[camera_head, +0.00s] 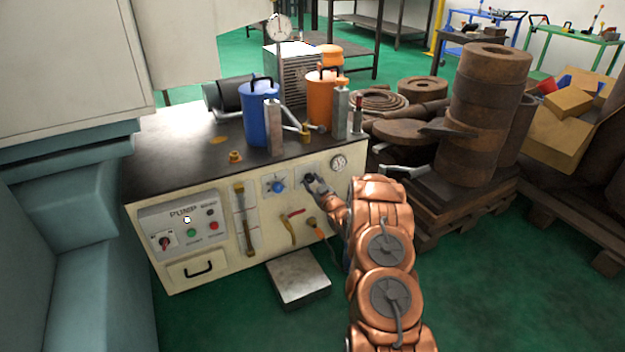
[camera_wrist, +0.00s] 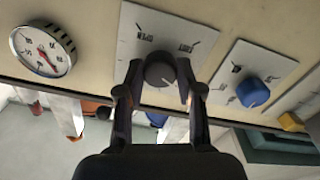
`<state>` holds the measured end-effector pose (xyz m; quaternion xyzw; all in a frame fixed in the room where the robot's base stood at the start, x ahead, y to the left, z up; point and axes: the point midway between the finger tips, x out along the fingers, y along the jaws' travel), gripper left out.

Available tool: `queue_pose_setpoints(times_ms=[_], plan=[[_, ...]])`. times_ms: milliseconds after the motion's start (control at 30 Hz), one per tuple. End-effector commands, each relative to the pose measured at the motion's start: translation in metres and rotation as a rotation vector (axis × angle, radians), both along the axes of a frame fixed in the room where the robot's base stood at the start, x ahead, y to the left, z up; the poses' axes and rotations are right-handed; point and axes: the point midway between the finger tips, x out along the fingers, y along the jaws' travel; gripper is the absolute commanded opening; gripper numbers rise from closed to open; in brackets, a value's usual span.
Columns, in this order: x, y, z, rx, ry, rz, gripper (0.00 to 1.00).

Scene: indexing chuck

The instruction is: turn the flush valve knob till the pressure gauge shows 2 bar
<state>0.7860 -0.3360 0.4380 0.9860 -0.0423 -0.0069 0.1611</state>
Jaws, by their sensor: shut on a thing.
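The dark round knob (camera_wrist: 160,72) sits on a pale plate with printed marks on the panel, which the wrist view shows upside down. My gripper (camera_wrist: 159,80) has one finger on each side of this knob and is shut on it. In the head view my gripper (camera_head: 311,181) reaches the front panel, just left of and below the gauge, and hides most of the knob.
A blue knob (camera_wrist: 253,92) on its own plate is beside the held knob. A metal block (camera_head: 298,278) lies on the floor. Rusty discs (camera_head: 486,100) are stacked to the right.

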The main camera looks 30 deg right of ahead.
Motion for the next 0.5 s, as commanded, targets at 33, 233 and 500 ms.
queue_pose_setpoints(times_ms=[33,233,500], plan=[[-0.0006,-0.0007,0.0007,-0.027,0.004,-0.001,0.01],[-0.0004,-0.0008,0.0004,-0.118,0.012,-0.001,0.01],[-0.0002,-0.0010,0.0001,-0.170,0.015,-0.001,0.01]])
